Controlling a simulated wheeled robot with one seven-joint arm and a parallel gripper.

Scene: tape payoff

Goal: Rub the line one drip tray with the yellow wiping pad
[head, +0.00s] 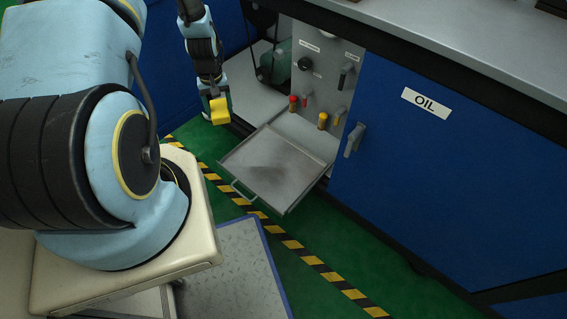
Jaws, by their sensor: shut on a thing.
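The drip tray (290,185) is a shallow grey metal tray with a front handle, standing out from the machine cabinet near the floor. A dark smudge lies on its left middle part. My gripper (216,98) is at the upper left of the tray, apart from it. It is shut on the yellow wiping pad (219,112), which hangs below the fingers. The gripper fingers are small and partly hidden in this view. No line number is readable on the tray.
Behind the tray is a grey panel (318,75) with red and yellow knobs and black handles. A blue cabinet door labelled OIL (425,145) stands to the right. Green floor with a yellow-black stripe (292,244) runs in front. A blue-edged grey surface (228,275) is at the bottom.

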